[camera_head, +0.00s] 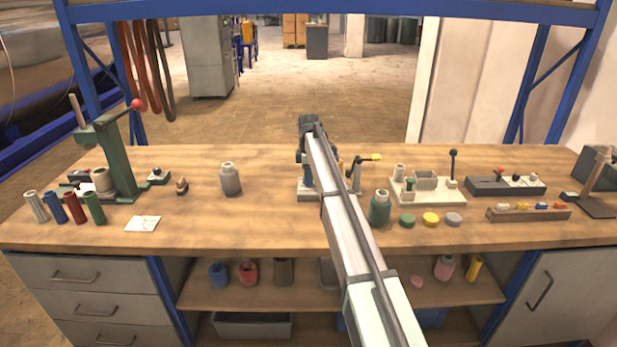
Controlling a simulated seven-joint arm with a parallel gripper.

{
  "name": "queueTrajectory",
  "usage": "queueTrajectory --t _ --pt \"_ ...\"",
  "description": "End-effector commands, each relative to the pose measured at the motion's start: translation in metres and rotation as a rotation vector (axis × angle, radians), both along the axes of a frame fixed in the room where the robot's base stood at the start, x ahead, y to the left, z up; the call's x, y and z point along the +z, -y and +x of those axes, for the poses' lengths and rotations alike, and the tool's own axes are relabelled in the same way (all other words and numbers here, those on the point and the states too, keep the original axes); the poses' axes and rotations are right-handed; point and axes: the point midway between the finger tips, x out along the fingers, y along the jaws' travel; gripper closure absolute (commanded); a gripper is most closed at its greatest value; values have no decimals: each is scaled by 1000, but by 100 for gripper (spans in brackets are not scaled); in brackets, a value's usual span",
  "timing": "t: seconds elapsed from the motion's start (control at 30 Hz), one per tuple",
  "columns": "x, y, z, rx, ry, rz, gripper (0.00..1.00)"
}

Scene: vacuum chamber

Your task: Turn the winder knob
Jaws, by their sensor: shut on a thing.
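The winder stands near the middle of the bench, and its pale base (308,196) shows left of my arm. My arm reaches over it from the front and hides most of it. My gripper (303,160) points down over the winder, shut on its knob; the fingertips and the knob are mostly hidden behind my arm. A crank with a yellow handle (375,157) stands just right of my arm; I cannot tell whether it belongs to the winder.
A grey bottle (230,180) stands to the left, and a green bottle (380,208) stands close to my arm on the right. Several coloured discs, a pale fixture (428,190) and a dark switch block (506,186) lie farther right. A green press (118,160) stands left. The front centre-left bench is clear.

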Motion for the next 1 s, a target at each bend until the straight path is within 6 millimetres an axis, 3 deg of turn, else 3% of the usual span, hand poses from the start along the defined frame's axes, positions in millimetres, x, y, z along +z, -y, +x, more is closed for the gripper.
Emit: queueTrajectory --t 0.27,1.0 --pt "0 0 0 -98 0 0 96" --pt "0 -1 -2 -680 0 0 96"
